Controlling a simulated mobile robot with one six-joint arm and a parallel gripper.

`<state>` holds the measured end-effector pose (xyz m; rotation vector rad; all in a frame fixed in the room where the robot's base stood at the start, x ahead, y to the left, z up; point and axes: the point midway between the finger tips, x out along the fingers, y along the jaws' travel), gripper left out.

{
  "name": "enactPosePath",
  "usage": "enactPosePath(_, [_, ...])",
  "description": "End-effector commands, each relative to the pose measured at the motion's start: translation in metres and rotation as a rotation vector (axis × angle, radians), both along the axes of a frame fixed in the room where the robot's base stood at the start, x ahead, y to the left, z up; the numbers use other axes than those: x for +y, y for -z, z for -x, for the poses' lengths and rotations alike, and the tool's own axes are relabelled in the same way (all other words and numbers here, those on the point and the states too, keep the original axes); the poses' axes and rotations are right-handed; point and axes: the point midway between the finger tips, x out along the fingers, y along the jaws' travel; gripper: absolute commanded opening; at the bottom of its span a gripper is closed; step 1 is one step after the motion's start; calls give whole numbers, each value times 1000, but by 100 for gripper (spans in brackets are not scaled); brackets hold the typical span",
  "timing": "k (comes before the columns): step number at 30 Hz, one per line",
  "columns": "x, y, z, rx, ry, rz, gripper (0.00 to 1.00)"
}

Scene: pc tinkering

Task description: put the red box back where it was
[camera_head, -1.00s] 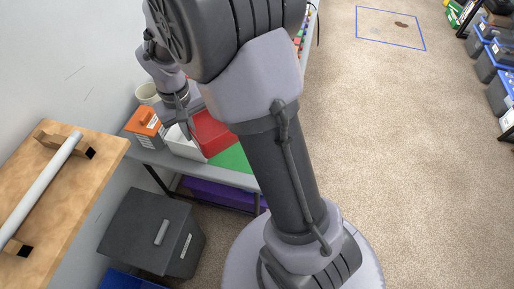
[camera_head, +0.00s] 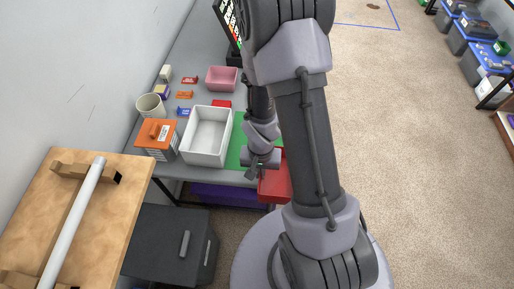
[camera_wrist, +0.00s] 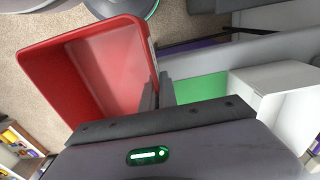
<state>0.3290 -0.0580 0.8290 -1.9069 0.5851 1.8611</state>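The red box (camera_head: 275,184) is an open-topped bin. My gripper (camera_head: 262,170) is shut on one of its walls and holds it near the front edge of the grey table, close to my base. In the wrist view the red box (camera_wrist: 88,72) hangs left of the fingers (camera_wrist: 158,92), tilted in the picture, and its inside looks empty. A green area (camera_head: 236,148) on the table lies behind the box and is partly hidden by my arm. The green area also shows in the wrist view (camera_wrist: 200,88), right of the fingers.
An open white box (camera_head: 207,137) stands left of the green area. An orange-lidded box (camera_head: 156,138), a cup (camera_head: 151,106), a pink bin (camera_head: 221,79) and several small coloured items sit on the table (camera_head: 203,60). A dark cabinet (camera_head: 165,245) stands below left. Open carpet (camera_head: 390,130) lies right.

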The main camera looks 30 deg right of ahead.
Motion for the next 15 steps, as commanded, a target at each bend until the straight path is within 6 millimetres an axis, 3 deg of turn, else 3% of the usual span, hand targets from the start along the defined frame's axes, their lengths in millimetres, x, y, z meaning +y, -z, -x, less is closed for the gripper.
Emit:
enactPosePath(2, [-3,-8,-26,-1,0,1,0])
enactPosePath(9, [-11,11,-110,-4,-1,1,0])
enactPosePath(12, [-13,12,-129,-3,-2,1,0])
enactPosePath(15, [-14,15,-137,-1,-2,1,0])
